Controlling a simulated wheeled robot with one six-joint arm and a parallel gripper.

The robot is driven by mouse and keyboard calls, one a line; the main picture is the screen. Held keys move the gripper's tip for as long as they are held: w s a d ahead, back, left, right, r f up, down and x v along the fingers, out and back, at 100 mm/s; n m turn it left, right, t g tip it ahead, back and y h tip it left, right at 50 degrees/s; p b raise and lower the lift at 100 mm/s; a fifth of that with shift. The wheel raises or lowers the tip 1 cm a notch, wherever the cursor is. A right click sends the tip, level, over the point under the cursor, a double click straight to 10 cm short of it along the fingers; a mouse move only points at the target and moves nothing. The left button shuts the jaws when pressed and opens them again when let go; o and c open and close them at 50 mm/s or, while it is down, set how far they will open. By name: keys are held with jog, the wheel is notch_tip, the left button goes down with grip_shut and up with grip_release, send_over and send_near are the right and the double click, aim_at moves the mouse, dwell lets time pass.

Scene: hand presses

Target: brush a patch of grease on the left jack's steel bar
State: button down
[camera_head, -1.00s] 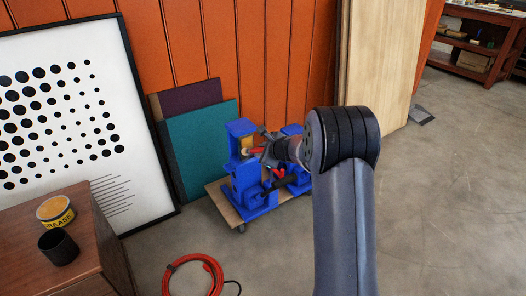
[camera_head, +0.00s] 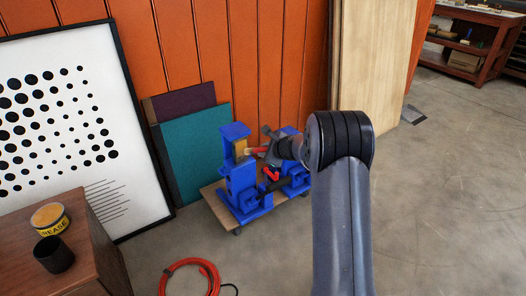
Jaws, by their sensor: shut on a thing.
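Two blue jacks stand side by side on a low wooden dolly (camera_head: 213,203). The left jack (camera_head: 243,190) shows a blue frame with a yellowish upright part in its opening, which may be its bar with grease on it. My gripper (camera_head: 264,149) is shut on a brush with a red handle (camera_head: 258,150). The brush points left, and its pale tip is at or very near the left jack's upright part; I cannot tell whether they touch. The right jack (camera_head: 297,178) is partly hidden behind my gripper and arm. A yellow grease tin (camera_head: 50,218) is on the brown cabinet.
A dark cup (camera_head: 54,254) stands beside the tin on the cabinet (camera_head: 88,236). A red coiled hose (camera_head: 190,279) lies on the floor in front of the dolly. Teal and purple panels (camera_head: 193,150) lean behind the jacks. The floor at right is open.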

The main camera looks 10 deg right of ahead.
jog(key=a+b, duration=0.1)
jog(key=a, duration=0.1)
jog(key=s+a, duration=0.1)
jog(key=shift+s+a+b, duration=0.2)
jog(key=shift+a+b, duration=0.15)
jog(key=shift+s+d+b, duration=0.4)
jog(key=shift+s+b, duration=0.1)
jog(key=shift+s, duration=0.4)
jog(key=shift+s+d+b, duration=0.35)
jog(key=shift+s+b, duration=0.15)
jog(key=shift+s, duration=0.45)
jog(key=shift+s+d+b, duration=0.4)
jog(key=shift+s+b, duration=0.1)
jog(key=shift+s, duration=0.5)
jog(key=shift+s+d, duration=0.3)
jog(key=shift+s, duration=0.35)
jog(key=shift+s+d, duration=0.3)
jog(key=shift+s, duration=0.35)
